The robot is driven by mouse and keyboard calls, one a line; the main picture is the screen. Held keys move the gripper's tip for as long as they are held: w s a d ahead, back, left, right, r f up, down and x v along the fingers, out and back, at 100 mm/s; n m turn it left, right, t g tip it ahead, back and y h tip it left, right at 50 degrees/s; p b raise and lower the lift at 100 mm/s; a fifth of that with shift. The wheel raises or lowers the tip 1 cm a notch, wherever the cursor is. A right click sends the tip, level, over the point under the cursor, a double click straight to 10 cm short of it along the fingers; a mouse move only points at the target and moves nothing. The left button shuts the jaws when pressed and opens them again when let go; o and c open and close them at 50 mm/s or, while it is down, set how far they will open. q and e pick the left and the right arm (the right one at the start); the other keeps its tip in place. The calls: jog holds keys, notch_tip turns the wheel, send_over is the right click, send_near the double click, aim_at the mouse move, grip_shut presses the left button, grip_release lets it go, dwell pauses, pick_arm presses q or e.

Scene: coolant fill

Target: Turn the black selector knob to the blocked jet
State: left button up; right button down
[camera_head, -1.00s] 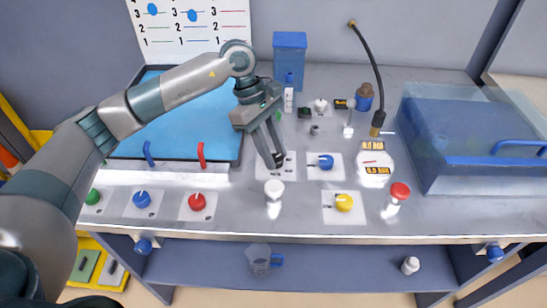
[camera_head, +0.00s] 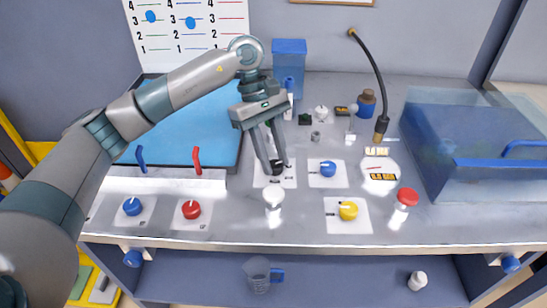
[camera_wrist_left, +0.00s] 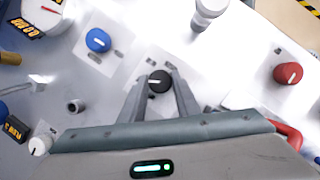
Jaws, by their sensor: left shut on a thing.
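The black selector knob (camera_wrist_left: 159,81) sits on a white plate on the bench, with a light pointer line on its top in the left wrist view. In the head view the knob (camera_head: 276,167) is partly hidden by my fingers. My left gripper (camera_head: 278,168) points down over it, with one finger on each side. In the left wrist view my left gripper (camera_wrist_left: 160,88) is shut on the knob. The marks on the knob's plate (camera_head: 262,180) are too small to read, so I cannot tell which jet it points to. My right gripper is not in view.
A blue knob (camera_head: 327,169) and a yellow knob (camera_head: 348,210) stand to the right. A white-capped bottle (camera_head: 273,196) stands close in front. A blue tray (camera_head: 190,125) is left.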

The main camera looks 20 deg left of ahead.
pick_arm(q)
jog(key=shift+r, duration=0.1)
jog(key=o, duration=1)
jog(key=shift+o, duration=0.2)
jog(key=shift+w+a+r, duration=0.2)
jog(key=shift+r, duration=0.2)
jog(key=b+v, duration=0.1)
jog(key=v, duration=1.5)
jog(key=shift+a+r+b, duration=0.15)
jog(key=shift+a+b, duration=0.05)
jog(key=shift+b, duration=0.2)
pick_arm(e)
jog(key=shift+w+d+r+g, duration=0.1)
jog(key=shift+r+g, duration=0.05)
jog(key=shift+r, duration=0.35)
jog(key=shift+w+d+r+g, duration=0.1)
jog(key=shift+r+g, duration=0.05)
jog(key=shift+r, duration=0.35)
